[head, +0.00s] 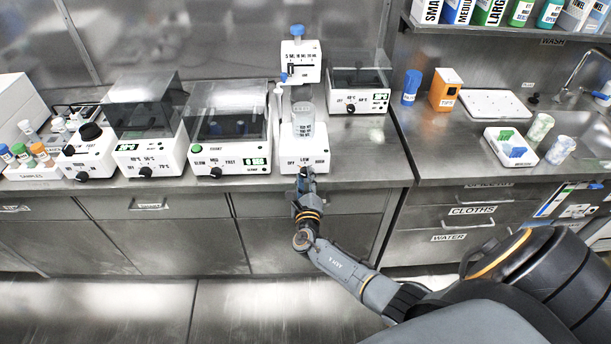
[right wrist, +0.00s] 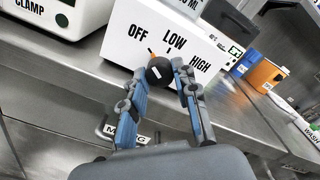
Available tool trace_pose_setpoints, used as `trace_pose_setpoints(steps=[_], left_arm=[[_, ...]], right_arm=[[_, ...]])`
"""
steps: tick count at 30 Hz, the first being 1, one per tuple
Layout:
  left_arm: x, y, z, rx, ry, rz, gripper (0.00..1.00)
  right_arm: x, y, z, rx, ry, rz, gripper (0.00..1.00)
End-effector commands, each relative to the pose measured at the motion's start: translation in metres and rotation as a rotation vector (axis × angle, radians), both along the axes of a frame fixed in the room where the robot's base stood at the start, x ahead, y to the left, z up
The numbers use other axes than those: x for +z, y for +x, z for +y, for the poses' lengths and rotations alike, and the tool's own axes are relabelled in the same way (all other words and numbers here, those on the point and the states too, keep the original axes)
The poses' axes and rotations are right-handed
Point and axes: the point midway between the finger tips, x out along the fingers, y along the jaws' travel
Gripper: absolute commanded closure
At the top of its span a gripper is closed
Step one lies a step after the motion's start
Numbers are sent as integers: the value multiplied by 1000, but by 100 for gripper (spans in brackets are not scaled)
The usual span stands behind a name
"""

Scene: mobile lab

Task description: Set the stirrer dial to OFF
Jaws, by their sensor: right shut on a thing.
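The white stirrer (head: 289,146) stands at the front edge of the bench, with a beaker (head: 303,120) on top. Its front reads OFF, LOW, HIGH; it also fills the upper middle of the right wrist view (right wrist: 122,47). The round black dial (right wrist: 160,71) is below these words. Its orange pointer leans up and left, toward OFF. My right gripper (head: 306,178) is at the stirrer's front, its fingers on both sides of the dial and shut on it (right wrist: 162,80). In the head view the gripper mostly hides the dial. My left gripper is not in view.
A clamp device (head: 229,165) with its own dial stands left of the stirrer. A dispenser (head: 300,60) rises behind it, and another white device (head: 359,101) is behind right. An orange box (head: 445,90) and a sink are farther right. The floor in front is clear.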

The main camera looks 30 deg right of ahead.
Motion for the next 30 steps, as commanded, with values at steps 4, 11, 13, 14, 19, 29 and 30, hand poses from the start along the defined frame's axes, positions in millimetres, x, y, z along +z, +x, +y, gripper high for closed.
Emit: trace_pose_setpoints(steps=[4,11,13,14,19,29,30], left_arm=[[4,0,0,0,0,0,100],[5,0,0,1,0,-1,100],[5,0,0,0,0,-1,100],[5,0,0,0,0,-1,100],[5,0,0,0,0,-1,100],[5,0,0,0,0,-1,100],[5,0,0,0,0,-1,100]], right_arm=[[0,-1,0,-1,-40,27,100],[-1,-1,0,-1,-64,42,100],[-2,-1,0,0,-65,43,100],[-2,-1,0,0,-66,44,100],[-2,-1,0,0,-65,43,100],[-1,-1,0,1,-65,42,48],[-1,-1,0,1,-64,42,48]])
